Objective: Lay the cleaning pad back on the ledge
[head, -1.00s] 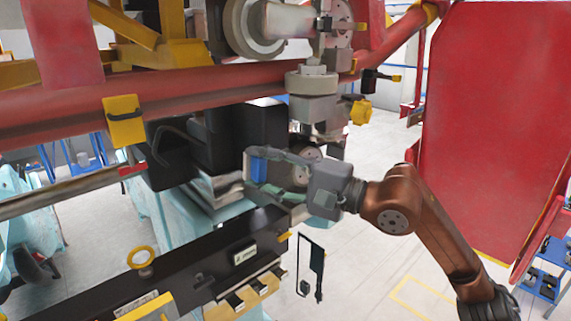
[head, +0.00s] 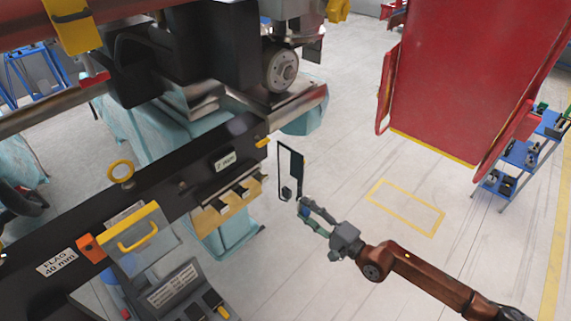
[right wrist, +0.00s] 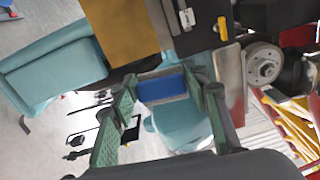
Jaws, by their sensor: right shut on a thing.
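The blue cleaning pad (right wrist: 162,88) is between the fingertips of my right gripper (right wrist: 166,97) in the right wrist view. In the head view my right gripper (head: 307,214) is shut on the pad (head: 305,211), which shows as a small blue patch. It is in the air over open floor, right of the machine's black beam. A tan ledge (head: 212,220) with several dark pieces along it juts from the front of that beam, left of the gripper and apart from it. A tan panel (right wrist: 118,30) fills the upper left of the wrist view. My left gripper is not in view.
A thin black frame (head: 280,172) with a dark panel stands between ledge and gripper in the picture. The black beam (head: 180,180) and a round metal hub (head: 281,70) lie left and above. A red panel (head: 470,70) stands at right, with open floor around my arm.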

